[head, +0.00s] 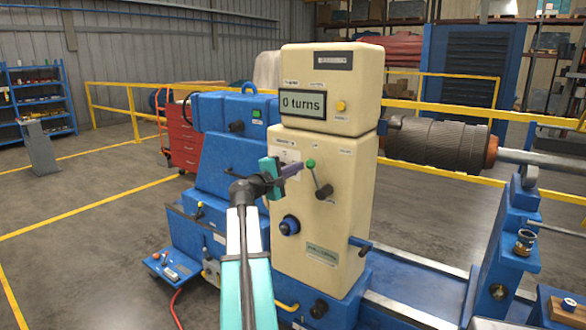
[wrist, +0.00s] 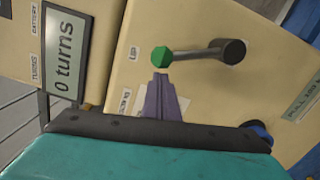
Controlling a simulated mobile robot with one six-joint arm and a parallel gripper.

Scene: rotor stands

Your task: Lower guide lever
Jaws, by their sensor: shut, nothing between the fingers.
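A lever with a green knob (head: 311,163) and a dark hub (head: 325,191) sits on the front of the cream machine cabinet (head: 343,215). Its arm slants from the hub up and left to the knob. In the wrist view the green knob (wrist: 161,57) is left of the hub (wrist: 233,51), joined by a grey rod. My gripper (head: 298,167) is shut and empty, its purple fingers just left of the knob in the head view. In the wrist view the fingertips (wrist: 161,77) are very near the knob; I cannot tell whether they touch it.
A display reading "0 turns" (head: 302,103) is above the lever. A blue knob (head: 289,225) is lower left on the cabinet and a blue handle (head: 360,243) at its lower right. A wound rotor (head: 436,143) lies to the right. Open floor is at left.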

